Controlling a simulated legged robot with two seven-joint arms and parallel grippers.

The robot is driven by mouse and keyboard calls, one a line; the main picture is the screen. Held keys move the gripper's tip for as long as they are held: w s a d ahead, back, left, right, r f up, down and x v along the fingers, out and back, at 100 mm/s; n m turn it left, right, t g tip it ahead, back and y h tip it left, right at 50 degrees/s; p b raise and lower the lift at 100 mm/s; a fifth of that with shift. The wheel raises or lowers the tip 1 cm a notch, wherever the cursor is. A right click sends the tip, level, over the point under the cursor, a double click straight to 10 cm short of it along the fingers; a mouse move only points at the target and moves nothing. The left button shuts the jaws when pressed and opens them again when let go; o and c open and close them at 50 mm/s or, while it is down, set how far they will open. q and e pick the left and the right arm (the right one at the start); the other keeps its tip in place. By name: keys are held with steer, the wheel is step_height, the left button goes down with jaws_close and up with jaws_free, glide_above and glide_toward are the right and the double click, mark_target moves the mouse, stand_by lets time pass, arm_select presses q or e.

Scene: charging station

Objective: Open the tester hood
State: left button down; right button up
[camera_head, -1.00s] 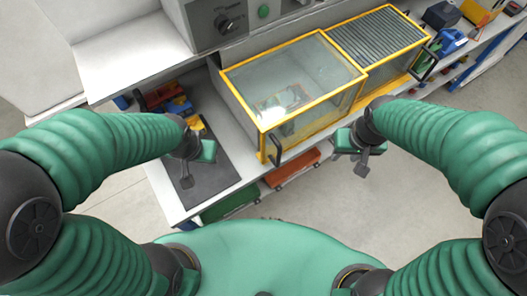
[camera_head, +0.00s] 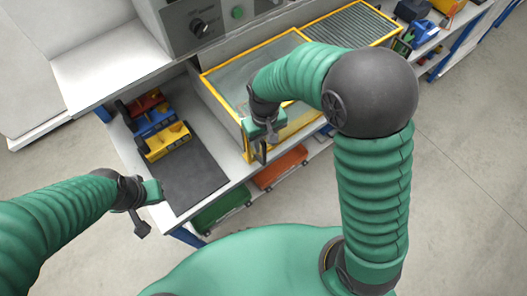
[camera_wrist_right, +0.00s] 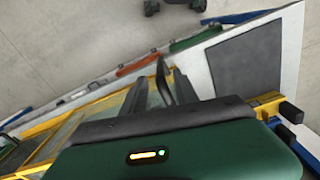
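The tester hood (camera_head: 229,84) is a clear box with a yellow frame on the bench. It looks closed, and my right arm hides part of it. Its dark handle (camera_head: 262,153) is at the front left corner. My right gripper (camera_head: 269,135) is right at this handle. In the right wrist view, the two dark fingers (camera_wrist_right: 160,94) are apart, with the handle (camera_wrist_right: 165,78) showing between them. I cannot tell whether they touch it. My left gripper (camera_head: 146,212) is empty off the bench's front left edge; its finger gap is unclear.
A second yellow-framed section with a ribbed top (camera_head: 350,27) adjoins the hood on the right. A dark mat (camera_head: 187,178) and yellow, blue and red parts (camera_head: 165,142) lie to the left. Green (camera_head: 222,210) and orange (camera_head: 280,168) bins sit under the bench. The grey control panel (camera_head: 190,32) stands behind.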

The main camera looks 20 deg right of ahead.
mark_target(264, 154)
step_height(264, 154, down, 7)
steer(key=shift+a+f, duration=0.1)
steer(key=shift+c, duration=0.4)
jaws_close()
stand_by(1.0)
